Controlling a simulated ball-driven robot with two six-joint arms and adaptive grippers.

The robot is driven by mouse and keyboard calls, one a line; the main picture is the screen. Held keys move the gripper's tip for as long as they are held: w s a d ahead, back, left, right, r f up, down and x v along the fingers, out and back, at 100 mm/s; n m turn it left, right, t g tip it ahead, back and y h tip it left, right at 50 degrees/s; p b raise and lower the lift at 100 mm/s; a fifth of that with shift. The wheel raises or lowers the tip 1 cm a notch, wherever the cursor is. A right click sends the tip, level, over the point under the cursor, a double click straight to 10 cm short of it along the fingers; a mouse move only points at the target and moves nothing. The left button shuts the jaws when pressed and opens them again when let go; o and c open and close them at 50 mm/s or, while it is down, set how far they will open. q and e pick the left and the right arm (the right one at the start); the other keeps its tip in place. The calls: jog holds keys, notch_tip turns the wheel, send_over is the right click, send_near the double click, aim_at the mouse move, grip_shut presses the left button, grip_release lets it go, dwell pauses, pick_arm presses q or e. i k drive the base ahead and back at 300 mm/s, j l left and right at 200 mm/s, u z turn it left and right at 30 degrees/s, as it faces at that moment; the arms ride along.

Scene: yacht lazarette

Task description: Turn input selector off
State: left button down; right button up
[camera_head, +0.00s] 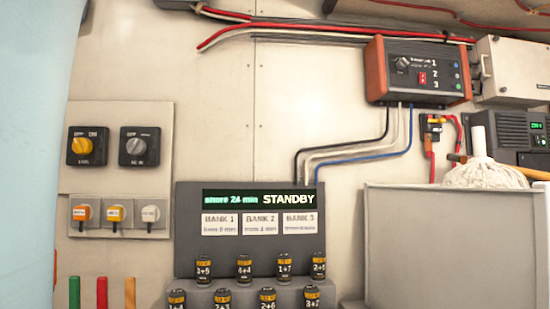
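Two square black rotary switches sit on a pale panel (120,116) at the left: one with a yellow knob (82,146), one with a grey knob (137,147). Their small lettering is too blurred to read. A black box with orange-red end cheeks (418,72) is on the wall at the upper right. It has a small dark knob (402,64), a red switch (422,77) and the numbers 1, 2 and 3. I cannot tell which knob is the input selector. Neither of my grippers is in view.
A grey unit with a display (258,199) reading STANDBY stands low in the middle, with several black cylinders (244,268) in front. Small orange, yellow and white tagged parts (115,215) sit below the switches. A grey bin (455,245) and a mop head (483,172) occupy the right.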

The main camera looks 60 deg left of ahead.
aim_at(136, 147)
jog(key=u, duration=2.65)
